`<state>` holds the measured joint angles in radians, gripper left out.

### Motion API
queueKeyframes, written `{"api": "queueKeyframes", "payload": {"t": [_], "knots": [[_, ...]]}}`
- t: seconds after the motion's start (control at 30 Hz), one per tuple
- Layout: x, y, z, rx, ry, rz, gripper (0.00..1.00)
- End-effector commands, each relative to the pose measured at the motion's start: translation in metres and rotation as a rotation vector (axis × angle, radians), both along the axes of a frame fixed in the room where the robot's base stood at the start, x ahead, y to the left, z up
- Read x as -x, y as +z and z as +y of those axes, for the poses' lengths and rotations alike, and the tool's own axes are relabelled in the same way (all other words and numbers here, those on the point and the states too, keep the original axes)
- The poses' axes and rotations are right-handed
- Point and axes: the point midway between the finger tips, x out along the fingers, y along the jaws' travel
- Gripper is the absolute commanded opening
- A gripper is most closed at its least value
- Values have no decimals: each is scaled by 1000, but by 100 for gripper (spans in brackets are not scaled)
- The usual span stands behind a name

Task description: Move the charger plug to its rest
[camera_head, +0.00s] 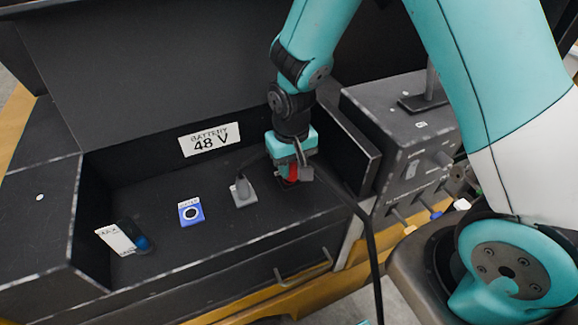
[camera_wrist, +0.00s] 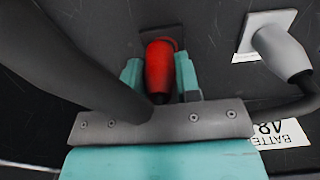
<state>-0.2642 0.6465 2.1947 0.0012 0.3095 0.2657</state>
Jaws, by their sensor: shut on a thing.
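My gripper (camera_head: 291,172) points down into the dark compartment, to the right of the battery label. It is shut on a red plug, which I take for the charger plug (camera_head: 292,171). In the wrist view the red plug (camera_wrist: 159,66) sits between the teal fingers (camera_wrist: 160,78). A dark square piece (camera_wrist: 172,36) lies just beyond its tip; I cannot tell whether they touch. A thick black cable (camera_head: 373,255) runs from near the gripper to the lower right. It crosses the wrist view (camera_wrist: 75,55) close to the camera. I cannot tell which thing is the rest.
A grey plug (camera_head: 242,191) with a dark cable stands left of the gripper. A blue square with a ring (camera_head: 191,211) and a blue-knobbed switch (camera_head: 141,242) lie farther left. The "BATTERY 48 V" label (camera_head: 209,140) is behind. A dark box (camera_head: 405,140) with knobs stands right.

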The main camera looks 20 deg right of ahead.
Motion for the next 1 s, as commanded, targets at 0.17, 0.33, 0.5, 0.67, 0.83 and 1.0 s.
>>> {"api": "queueKeyframes", "payload": {"t": [0.17,0.33,0.5,0.67,0.83,1.0], "knots": [[-1,11,1,-2,2,-5,0],[-2,19,2,-3,2,-6,0],[-2,26,2,-3,2,-7,0],[-2,32,2,-3,2,-8,0],[-3,38,2,-3,2,-8,0],[-3,37,2,-3,2,-8,0]]}}
